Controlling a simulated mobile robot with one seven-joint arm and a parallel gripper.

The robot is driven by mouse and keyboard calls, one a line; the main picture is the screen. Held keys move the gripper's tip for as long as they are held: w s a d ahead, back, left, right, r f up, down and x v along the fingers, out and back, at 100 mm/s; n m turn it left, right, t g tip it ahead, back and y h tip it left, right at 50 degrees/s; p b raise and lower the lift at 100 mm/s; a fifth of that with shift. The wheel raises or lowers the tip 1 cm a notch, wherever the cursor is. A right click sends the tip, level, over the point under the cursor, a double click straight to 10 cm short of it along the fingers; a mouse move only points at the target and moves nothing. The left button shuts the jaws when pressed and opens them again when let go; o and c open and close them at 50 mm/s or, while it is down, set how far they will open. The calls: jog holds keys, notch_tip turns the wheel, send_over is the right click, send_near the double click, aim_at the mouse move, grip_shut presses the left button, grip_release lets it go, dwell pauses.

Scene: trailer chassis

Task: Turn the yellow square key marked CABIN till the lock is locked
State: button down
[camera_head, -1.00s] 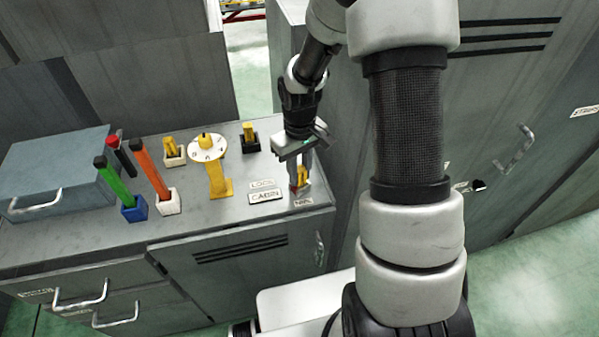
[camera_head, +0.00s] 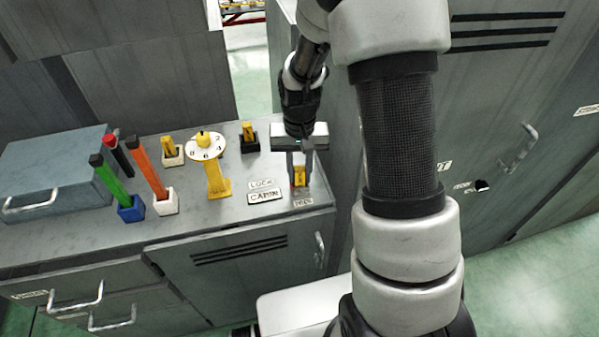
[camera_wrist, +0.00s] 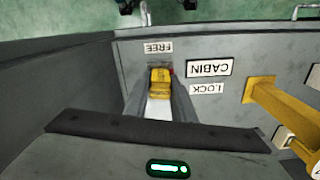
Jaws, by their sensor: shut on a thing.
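The yellow square key (camera_head: 299,176) stands at the right end of the counter, behind the FREE label and to the right of the CABIN label (camera_head: 265,197). My gripper (camera_head: 299,172) points down from above and is shut on the key, with one finger on each side. In the wrist view the yellow key (camera_wrist: 160,84) shows between the two fingertips, close to the FREE label (camera_wrist: 158,47). The LOCK label (camera_wrist: 207,89) lies beside the CABIN label. A bit of red shows beside the key. The lock body under the key is mostly hidden.
A yellow dial post (camera_head: 216,178) stands left of the labels. Behind it are a black holder (camera_head: 249,145) and a white holder (camera_head: 173,157) with yellow pieces. Green and orange handles (camera_head: 148,165) and a blue-grey box (camera_head: 55,170) stand further left. A tall cabinet (camera_head: 500,100) is at right.

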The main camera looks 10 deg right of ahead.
jog(key=c, duration=1.4)
grip_release()
jog(key=shift+r, duration=0.1)
notch_tip(320, 180, up, 12)
jog(key=s+r+n+t+p, duration=0.2)
jog(key=s+r+t, duration=0.3)
jog(key=s+r, duration=1.3)
jog(key=shift+s+t+p, duration=0.25)
jog(key=shift+t+p, duration=0.05)
jog(key=shift+p, duration=0.55)
